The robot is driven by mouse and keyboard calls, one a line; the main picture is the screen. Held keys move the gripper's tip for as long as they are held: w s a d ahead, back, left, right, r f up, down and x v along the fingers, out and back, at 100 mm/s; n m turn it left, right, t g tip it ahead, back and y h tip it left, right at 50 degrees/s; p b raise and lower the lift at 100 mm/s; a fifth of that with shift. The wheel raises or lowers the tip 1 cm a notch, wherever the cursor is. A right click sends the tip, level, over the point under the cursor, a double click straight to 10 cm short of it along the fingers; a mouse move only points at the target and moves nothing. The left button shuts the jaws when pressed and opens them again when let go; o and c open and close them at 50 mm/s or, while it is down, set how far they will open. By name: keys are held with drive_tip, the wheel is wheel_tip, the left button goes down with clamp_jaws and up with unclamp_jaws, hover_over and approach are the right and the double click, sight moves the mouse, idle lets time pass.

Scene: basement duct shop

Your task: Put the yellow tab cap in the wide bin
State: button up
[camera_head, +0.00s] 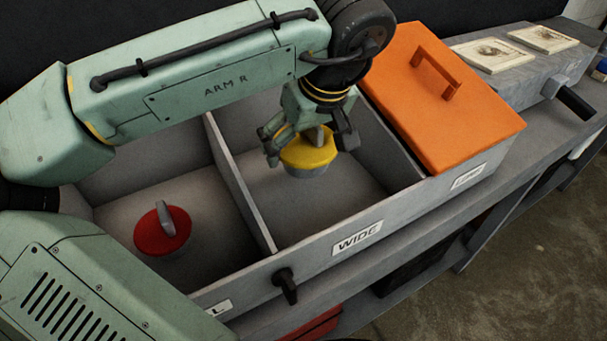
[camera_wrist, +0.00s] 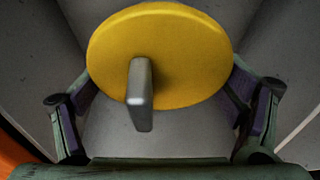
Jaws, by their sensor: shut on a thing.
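The yellow tab cap (camera_head: 318,157) is a round yellow disc with an upright grey tab on top and a grey body below. My gripper (camera_head: 309,146) is shut on it, with a finger at each side. In the wrist view the cap (camera_wrist: 180,65) fills the upper middle, and the fingers reach its two sides below the disc. The cap is inside the outline of the wide bin (camera_head: 315,223), the grey middle compartment labelled WIDE. It looks roughly level. I cannot tell whether its underside touches the bin floor.
A red tab cap (camera_head: 153,236) lies in the left compartment (camera_head: 215,195), beyond a thin divider (camera_head: 238,185). An orange lid (camera_head: 440,110) with a handle covers the right compartment. A black lever (camera_head: 286,284) sticks out of the front wall. Picture cards (camera_head: 495,54) lie at the back right.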

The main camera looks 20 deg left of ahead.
sight(310, 145)
wheel_tip(310, 145, down, 6)
drive_tip(key=b, duration=0.3)
drive_tip(key=shift+w+r, duration=0.1)
drive_tip(key=o, duration=1)
drive_tip(key=shift+r, duration=0.2)
drive_tip(key=p+v, duration=0.7)
drive_tip(key=v, duration=0.2)
drive_tip(key=shift+r, duration=0.4)
drive_tip(key=shift+v, duration=1)
